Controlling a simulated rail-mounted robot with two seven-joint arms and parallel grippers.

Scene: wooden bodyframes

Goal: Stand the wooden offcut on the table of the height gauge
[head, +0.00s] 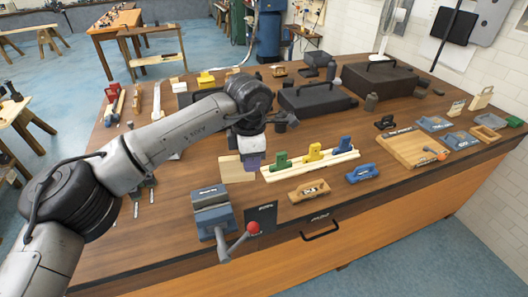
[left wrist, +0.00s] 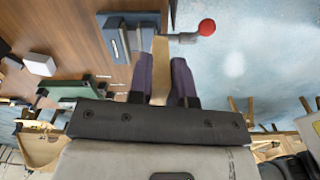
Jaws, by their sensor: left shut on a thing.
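My left gripper (head: 253,162) has purple fingers and is shut on the wooden offcut (head: 235,169), a flat pale block, above the middle of the bench. The fingers cover part of the block. In the left wrist view the offcut (left wrist: 160,68) shows edge-on between the two purple fingers (left wrist: 160,84). I cannot tell in these views whether its lower edge touches the bench. I cannot make out for certain which thing is the height gauge. My right gripper is out of view.
A blue vise (head: 210,207) with a red-knobbed lever stands at the front edge, just nearer than the offcut. A pale rack (head: 300,168) with green, yellow and blue tools lies to the right. Black cases (head: 315,98) stand behind. Bare wood lies left of the vise.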

